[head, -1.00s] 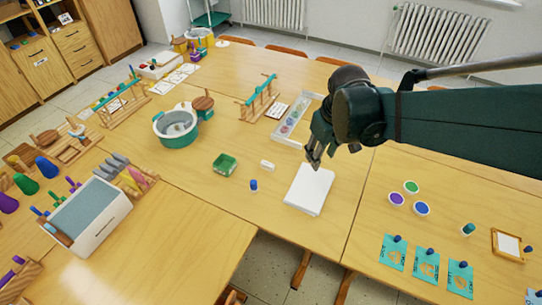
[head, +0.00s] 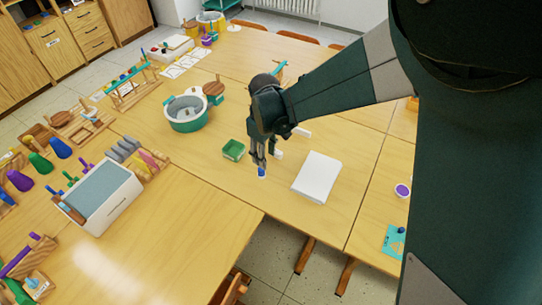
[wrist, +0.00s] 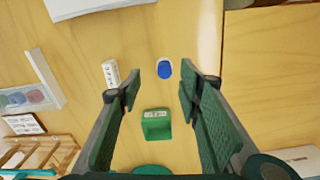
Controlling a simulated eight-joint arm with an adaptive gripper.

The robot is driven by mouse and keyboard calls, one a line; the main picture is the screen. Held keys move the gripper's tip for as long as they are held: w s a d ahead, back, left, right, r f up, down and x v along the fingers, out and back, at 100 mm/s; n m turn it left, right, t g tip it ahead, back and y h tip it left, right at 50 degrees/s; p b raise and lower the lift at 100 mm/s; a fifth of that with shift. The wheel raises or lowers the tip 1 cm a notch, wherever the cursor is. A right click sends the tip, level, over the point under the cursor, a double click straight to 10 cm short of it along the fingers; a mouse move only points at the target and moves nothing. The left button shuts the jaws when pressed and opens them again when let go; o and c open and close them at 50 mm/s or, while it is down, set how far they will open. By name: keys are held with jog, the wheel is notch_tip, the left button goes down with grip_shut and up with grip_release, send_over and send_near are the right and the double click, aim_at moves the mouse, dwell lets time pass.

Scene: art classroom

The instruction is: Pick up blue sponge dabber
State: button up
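The blue sponge dabber (head: 262,173) stands on the wooden table, a small blue piece with a pale rim. In the wrist view the dabber (wrist: 164,69) lies ahead of and between the two fingertips, seen from above. My gripper (head: 259,160) is just above the dabber in the head view and hides part of it. In the wrist view my gripper (wrist: 160,84) has its fingers spread apart with nothing between the pads. I cannot tell the exact height gap to the dabber.
A white paper stack (head: 317,177) lies to the right. The table's front edge is close. A teal-and-white pot (head: 187,112) stands further back.

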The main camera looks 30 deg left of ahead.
aim_at(261, 169)
jog(key=shift+s+a+f+n, duration=0.3)
jog(key=shift+s+a+f, duration=0.2)
jog(key=shift+a+f, duration=0.35)
jog(key=shift+r, duration=0.1)
jog(key=shift+f, duration=1.3)
jog(key=shift+w+f+b, duration=0.15)
jog(key=shift+f+b, duration=0.3)
jog(key=shift+f, duration=0.9)
jog(key=shift+w+f+b, duration=0.1)
jog(key=shift+f+b, duration=0.35)
jog(key=shift+f, duration=0.85)
jog(key=c, duration=0.8)
